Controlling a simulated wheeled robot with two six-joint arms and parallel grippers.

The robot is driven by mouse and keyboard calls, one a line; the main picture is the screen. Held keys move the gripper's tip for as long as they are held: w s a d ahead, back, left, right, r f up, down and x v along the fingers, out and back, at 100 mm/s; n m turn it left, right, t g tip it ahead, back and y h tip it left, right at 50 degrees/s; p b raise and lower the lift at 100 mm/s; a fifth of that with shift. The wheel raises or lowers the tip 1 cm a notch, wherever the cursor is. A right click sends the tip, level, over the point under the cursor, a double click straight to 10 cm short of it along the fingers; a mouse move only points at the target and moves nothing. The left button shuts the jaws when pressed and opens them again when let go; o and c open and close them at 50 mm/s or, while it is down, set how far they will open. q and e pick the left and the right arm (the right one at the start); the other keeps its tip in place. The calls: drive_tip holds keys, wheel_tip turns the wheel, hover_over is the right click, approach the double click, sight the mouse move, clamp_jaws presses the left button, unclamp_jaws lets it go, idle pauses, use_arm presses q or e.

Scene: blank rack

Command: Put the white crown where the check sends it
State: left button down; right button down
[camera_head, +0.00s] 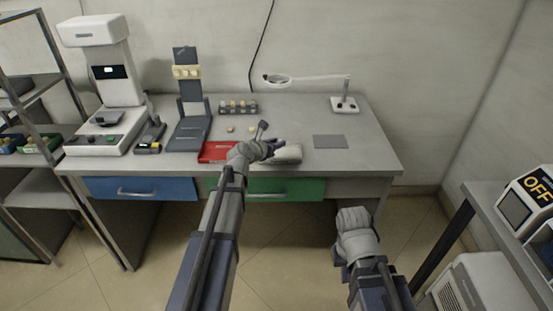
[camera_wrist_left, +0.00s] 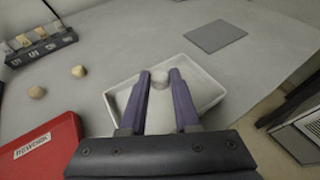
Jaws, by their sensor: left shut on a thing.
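The white crown (camera_wrist_left: 160,78) is a small pale piece between the purple fingertips of my left gripper (camera_wrist_left: 160,80), which is shut on it. It is over the inside of a white tray (camera_wrist_left: 207,106); I cannot tell whether it touches the tray floor. In the head view, my left gripper (camera_head: 277,147) is at the tray (camera_head: 291,157), near the desk's front edge, and the crown cannot be made out. A red tray marked REWORK (camera_wrist_left: 38,150) lies to the left. My right gripper (camera_head: 352,222) hangs in front of the desk, its fingers hidden.
Two beige pieces (camera_wrist_left: 78,71) lie loose on the desk, near a rack (camera_wrist_left: 40,46) of several labelled pieces. A grey mat (camera_head: 330,141) lies to the right. A magnifier lamp (camera_head: 344,104) and a white machine (camera_head: 104,125) stand on the desk.

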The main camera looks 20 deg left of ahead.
sight(277, 156)
use_arm(q)
drive_tip(key=shift+f, duration=0.1)
wheel_tip(277, 156, down, 4)
drive_tip(key=b, duration=0.3)
drive_tip(key=shift+r, duration=0.25)
drive_tip(key=shift+b, duration=0.3)
